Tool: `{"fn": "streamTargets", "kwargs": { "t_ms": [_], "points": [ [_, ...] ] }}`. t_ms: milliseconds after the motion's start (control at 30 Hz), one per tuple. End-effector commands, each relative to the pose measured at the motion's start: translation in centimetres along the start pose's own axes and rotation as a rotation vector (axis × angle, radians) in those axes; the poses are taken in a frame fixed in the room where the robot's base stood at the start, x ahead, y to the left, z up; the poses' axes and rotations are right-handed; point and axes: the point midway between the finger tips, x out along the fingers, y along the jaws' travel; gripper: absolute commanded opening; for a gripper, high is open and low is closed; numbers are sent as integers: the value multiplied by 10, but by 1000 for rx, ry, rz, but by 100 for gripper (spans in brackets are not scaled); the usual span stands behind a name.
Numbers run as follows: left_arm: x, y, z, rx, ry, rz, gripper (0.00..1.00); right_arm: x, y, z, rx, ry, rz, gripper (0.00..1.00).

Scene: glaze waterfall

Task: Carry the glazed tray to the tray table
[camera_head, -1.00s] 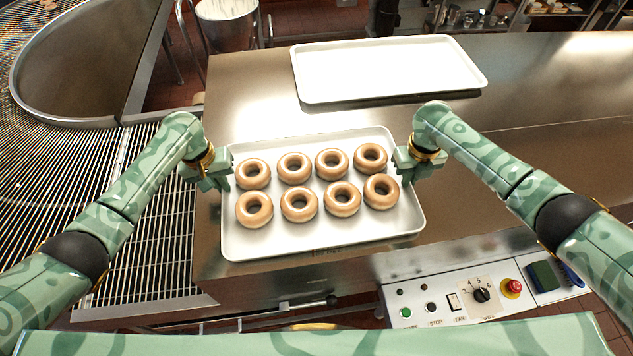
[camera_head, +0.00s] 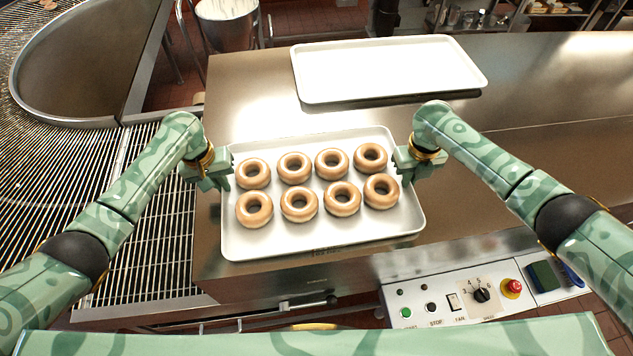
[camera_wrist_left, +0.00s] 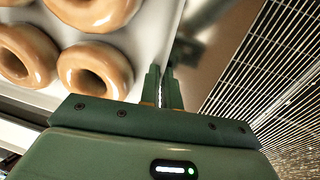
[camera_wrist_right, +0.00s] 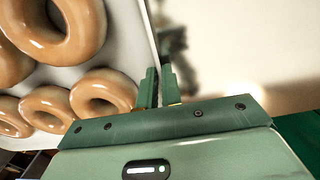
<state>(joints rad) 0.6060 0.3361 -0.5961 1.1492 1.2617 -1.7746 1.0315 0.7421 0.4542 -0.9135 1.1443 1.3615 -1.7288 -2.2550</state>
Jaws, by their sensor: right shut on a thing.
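The glazed tray (camera_head: 236,238) is a pale metal sheet tray with several shiny brown ring doughnuts in two rows. It is level at the front left part of the steel counter, near its front edge; I cannot tell whether it touches the counter. My left gripper (camera_head: 226,172) is at its left rim, and in the left wrist view the fingers (camera_wrist_left: 163,90) close on the rim. My right gripper (camera_head: 404,165) is shut on the right rim, as the right wrist view (camera_wrist_right: 158,88) also shows. I cannot identify the tray table in these views.
An empty white tray (camera_head: 390,70) lies farther back on the steel counter (camera_head: 530,75). A wire grating (camera_head: 150,210) is at the left. A control panel (camera_head: 465,298) with buttons and a red knob is at the front right. The counter's right part is clear.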

Motion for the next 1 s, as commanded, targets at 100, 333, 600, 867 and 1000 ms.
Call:
{"fn": "streamTargets", "kwargs": {
  "t_ms": [100,333,600,867,1000],
  "points": [
    [-1,0,-1,0,2,1,0,-1,-1,0,2,-1,-2,0],
    [-4,1,-1,1,3,2,0,-4,-1,1,2,-2,-2,0],
    [-26,4,-1,1,3,2,0,-26,-1,1,2,-2,-2,0],
    [-32,5,-1,0,3,1,0,-32,-1,0,2,-2,-2,0],
    [-31,5,-1,0,3,1,0,-31,-1,0,2,-2,-2,0]
  ]
}}
